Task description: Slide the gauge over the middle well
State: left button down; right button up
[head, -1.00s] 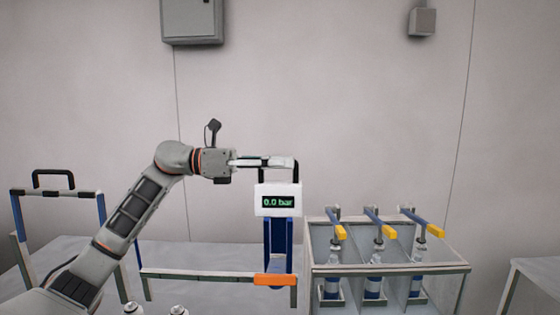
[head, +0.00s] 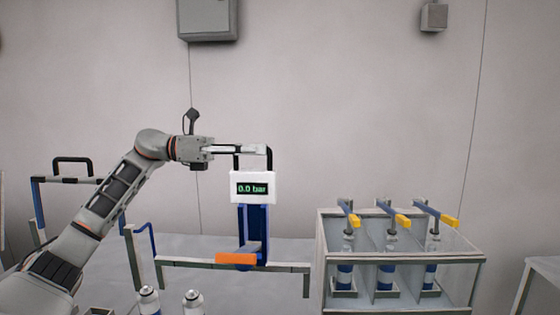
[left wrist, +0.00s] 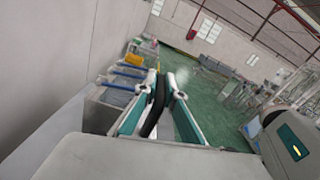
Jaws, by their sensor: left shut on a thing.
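The gauge (head: 253,179) is a white box reading 0.0 bar, on a blue upright with an orange bar (head: 236,259) at its foot. It stands at about the middle of a low grey rail (head: 190,262). My left gripper (head: 254,150) is shut on the black handle on top of the gauge. In the left wrist view this handle (left wrist: 154,108) shows between the two fingers. I cannot make out the middle well under or behind the rail. My right gripper is not in view.
A clear-walled case (head: 322,265) with several compartments, bottles and yellow-tipped levers stands to the right. Two white-topped bottles, one left (head: 149,301) and one right (head: 193,303), stand in front of the rail. A frame with a black handle (head: 72,160) is at the left.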

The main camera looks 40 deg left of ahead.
aim_at(232, 169)
pick_arm(q)
jog(key=b+v, duration=0.1)
jog(key=v, duration=0.1)
jog(key=f+b+v, duration=0.1)
jog(key=v, duration=0.2)
jog(key=shift+w+a, duration=0.1)
jog(key=shift+a, duration=0.25)
jog(key=r+b+v, duration=0.1)
jog(key=b+v, duration=0.1)
jog(key=v, duration=0.4)
jog(key=shift+s, duration=0.2)
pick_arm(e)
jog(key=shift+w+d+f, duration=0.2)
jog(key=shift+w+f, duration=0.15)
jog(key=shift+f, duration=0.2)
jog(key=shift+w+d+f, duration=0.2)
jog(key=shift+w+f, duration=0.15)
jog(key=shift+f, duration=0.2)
pick_arm(q)
jog(key=c, duration=2.1)
grip_release()
jog(key=shift+c, duration=0.2)
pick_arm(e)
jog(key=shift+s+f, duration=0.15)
